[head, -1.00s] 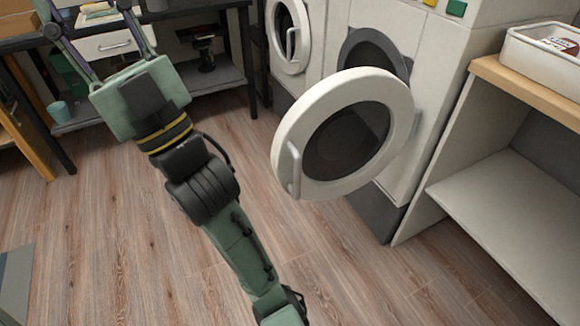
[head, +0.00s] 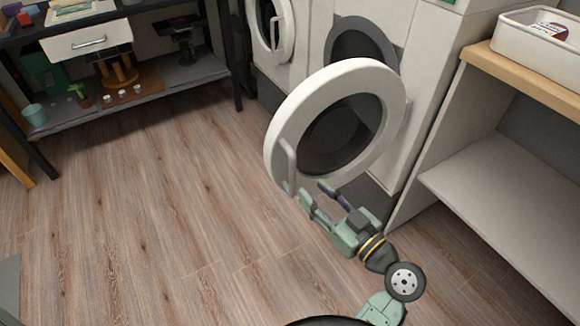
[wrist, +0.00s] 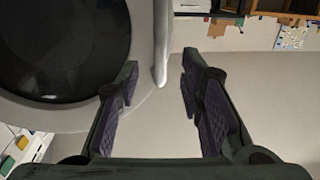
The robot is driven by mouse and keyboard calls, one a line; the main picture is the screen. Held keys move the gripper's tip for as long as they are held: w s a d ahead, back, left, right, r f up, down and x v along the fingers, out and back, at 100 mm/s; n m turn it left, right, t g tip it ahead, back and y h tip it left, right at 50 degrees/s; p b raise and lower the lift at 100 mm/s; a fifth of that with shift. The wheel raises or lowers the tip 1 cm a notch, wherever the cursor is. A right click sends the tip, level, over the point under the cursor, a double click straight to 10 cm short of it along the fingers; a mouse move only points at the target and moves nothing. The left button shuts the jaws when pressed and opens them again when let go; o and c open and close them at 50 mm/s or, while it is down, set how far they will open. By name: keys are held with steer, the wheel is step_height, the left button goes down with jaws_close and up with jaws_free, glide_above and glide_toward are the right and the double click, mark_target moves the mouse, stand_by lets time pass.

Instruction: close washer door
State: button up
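The round white washer door (head: 290,110) with dark glass stands wide open in the head view, swung out from the washer (head: 425,60). Its bar handle (head: 288,165) is on the lower left of the rim. The dark drum opening (head: 350,42) shows behind the door. My gripper (head: 314,191) is open and empty, low beside the door's bottom edge, right of the handle in the picture. In the wrist view, the handle (wrist: 161,45) shows just beyond and between my spread fingertips (wrist: 160,78). I cannot tell whether a finger touches the door.
A second front-loader (head: 272,25) with its door shut stands to the left. A white shelf unit (head: 500,180) with a wooden top is close on the right. A dark workbench (head: 190,75) stands at the back left. The wooden floor (head: 150,200) between is clear.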

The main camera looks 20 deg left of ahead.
mark_target(295, 174)
steer(key=p+x, duration=0.2)
steer(key=x, duration=0.7)
steer(key=shift+c, duration=0.2)
jaws_close()
stand_by(0.5)
